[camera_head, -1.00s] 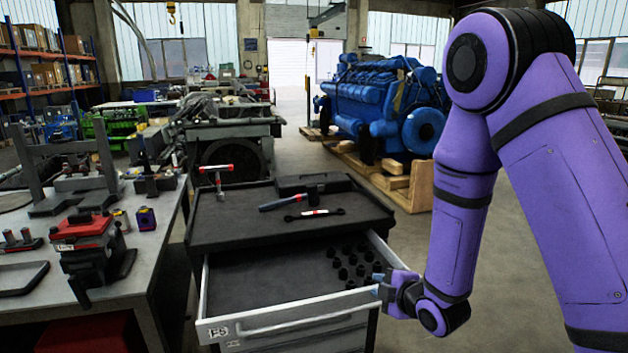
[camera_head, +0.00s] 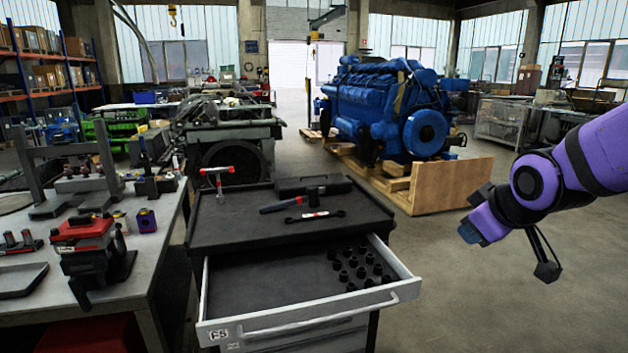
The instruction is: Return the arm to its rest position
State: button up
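My purple arm reaches in from the right edge, with its wrist (camera_head: 537,182) bent. My gripper (camera_head: 472,232) is at the end of the arm, over open floor to the right of the tool cabinet (camera_head: 230,228). It is apart from the cabinet and the drawer. Blue shows at its tip. The fingers are seen too small and at too steep an angle to tell open from shut. I see no object in it.
The cabinet's top drawer (camera_head: 245,290) is pulled out, with several black sockets (camera_head: 360,268) inside. A hammer (camera_head: 290,205) and a wrench (camera_head: 315,216) lie on top. A workbench (camera_head: 130,265) stands left. A blue engine (camera_head: 385,110) on wooden blocks stands behind. Floor at right is clear.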

jog(key=s+d+r+m+g, duration=0.1)
jog(key=s+r+m, duration=0.2)
jog(key=s, duration=0.6)
jog(key=s+d+r+m+g, duration=0.1)
jog(key=s+r+m+g, duration=0.1)
jog(key=s, duration=0.7)
jog(key=shift+d+r+m+h, duration=0.2)
jog(key=shift+r+m+h, duration=0.1)
jog(key=shift+r+m, duration=0.6)
